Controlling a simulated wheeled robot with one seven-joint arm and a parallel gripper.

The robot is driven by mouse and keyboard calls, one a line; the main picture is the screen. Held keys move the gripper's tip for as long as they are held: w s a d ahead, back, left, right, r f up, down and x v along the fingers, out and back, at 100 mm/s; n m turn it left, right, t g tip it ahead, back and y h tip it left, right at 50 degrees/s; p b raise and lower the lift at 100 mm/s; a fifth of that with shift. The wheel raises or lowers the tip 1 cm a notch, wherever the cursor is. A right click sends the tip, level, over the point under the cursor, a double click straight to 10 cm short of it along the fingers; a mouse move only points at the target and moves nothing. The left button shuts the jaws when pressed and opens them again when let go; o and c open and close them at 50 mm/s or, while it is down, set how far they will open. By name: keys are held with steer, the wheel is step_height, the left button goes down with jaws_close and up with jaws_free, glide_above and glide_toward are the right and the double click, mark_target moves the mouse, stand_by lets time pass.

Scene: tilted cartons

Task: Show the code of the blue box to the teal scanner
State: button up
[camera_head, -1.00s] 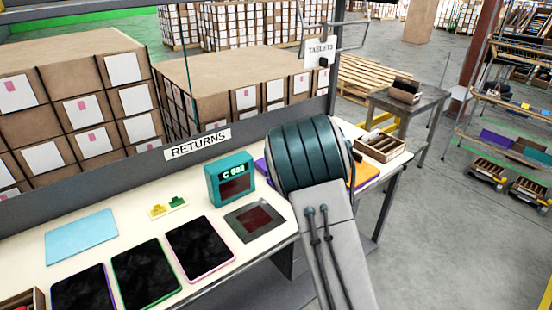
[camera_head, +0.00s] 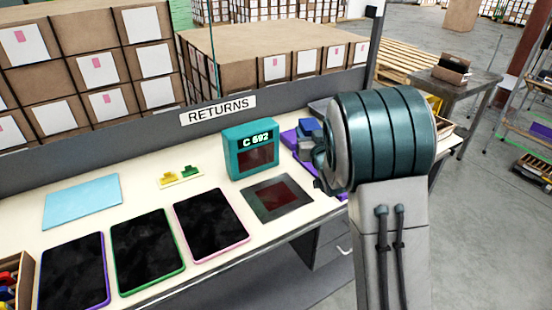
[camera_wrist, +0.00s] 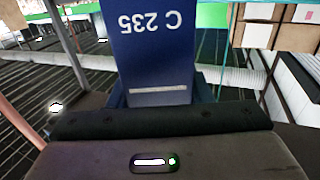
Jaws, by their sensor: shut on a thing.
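The blue box (camera_wrist: 153,58) fills the top middle of the wrist view. Its face carries the upside-down print "C 235" and a pale bar below it. My gripper (camera_wrist: 160,97) is shut on this box, and part of the box is cut off by the frame's top. The teal scanner (camera_head: 236,136) stands on the table below the RETURNS sign, its display reading "C 592" above a dark red window. In the head view my arm largely hides my gripper, right of the scanner. Blue shapes (camera_head: 307,126) show there, but I cannot tell whether they are the held box.
A grey plate with a dark red window (camera_head: 277,198) lies before the scanner. Three dark framed pads (camera_head: 148,252), a light blue sheet (camera_head: 82,201) and a small yellow-green piece (camera_head: 181,176) lie left. A purple mat (camera_head: 288,138) lies partly behind my arm.

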steer(key=s+a+f+n+g+y+b, duration=0.1)
steer(key=s+a+n+g+y+b, duration=0.2)
steer(key=a+b, duration=0.95)
steer(key=d+f+t+y+b, duration=0.1)
steer(key=d+f+b, duration=0.2)
steer(key=f+b, duration=0.4)
steer(key=shift+b, duration=0.35)
steer(key=shift+r, duration=0.1)
stand_by(0.3)
step_height(320, 180, up, 6)
steer(key=p, duration=0.4)
